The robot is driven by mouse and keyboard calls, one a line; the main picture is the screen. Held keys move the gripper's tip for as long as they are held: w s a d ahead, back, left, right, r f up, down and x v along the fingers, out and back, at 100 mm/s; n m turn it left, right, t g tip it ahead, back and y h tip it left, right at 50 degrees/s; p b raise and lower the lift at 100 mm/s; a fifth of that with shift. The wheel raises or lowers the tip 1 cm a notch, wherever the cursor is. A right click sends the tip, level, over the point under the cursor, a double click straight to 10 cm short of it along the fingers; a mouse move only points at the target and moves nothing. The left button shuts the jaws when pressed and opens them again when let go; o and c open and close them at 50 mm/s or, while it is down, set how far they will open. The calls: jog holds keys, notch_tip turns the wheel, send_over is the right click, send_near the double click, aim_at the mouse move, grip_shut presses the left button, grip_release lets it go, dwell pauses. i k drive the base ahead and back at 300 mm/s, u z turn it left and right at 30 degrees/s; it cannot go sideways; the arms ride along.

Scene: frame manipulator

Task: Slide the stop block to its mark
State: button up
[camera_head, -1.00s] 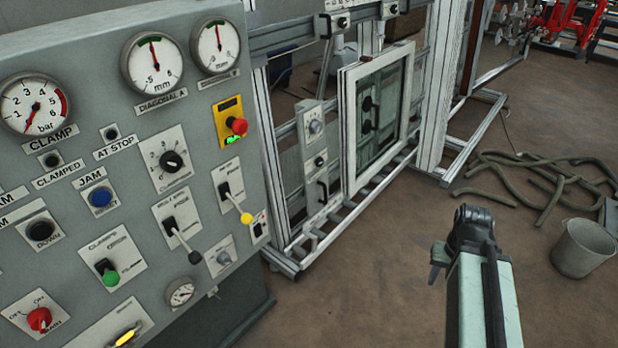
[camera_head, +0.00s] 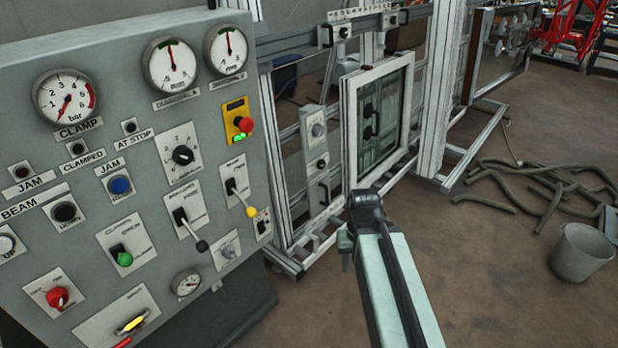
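A horizontal grey rail (camera_head: 290,45) runs across the top of the aluminium frame. It carries a block with a dark knob (camera_head: 342,33) and a second similar block (camera_head: 390,20). I cannot tell which is the stop block, and its mark is too small to make out. A white-framed window (camera_head: 378,120) stands upright in the frame below the rail. My arm reaches up from the bottom, and its end with my gripper (camera_head: 346,246) is in front of the frame's lower part, well below the rail. The fingers are too unclear to tell open from shut.
A grey control panel (camera_head: 140,140) with gauges, knobs and levers fills the left side. A grey bucket (camera_head: 582,252) and loose hoses (camera_head: 545,180) lie on the floor at right. A red machine (camera_head: 575,30) stands at the back right.

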aim_at(314, 149)
jog(key=i, duration=1)
jog(key=u, duration=0.05)
jog(key=k, duration=0.5)
jog(key=u, duration=1.95)
jog(key=k, duration=1.15)
jog(key=z, duration=0.45)
jog(key=i, duration=1)
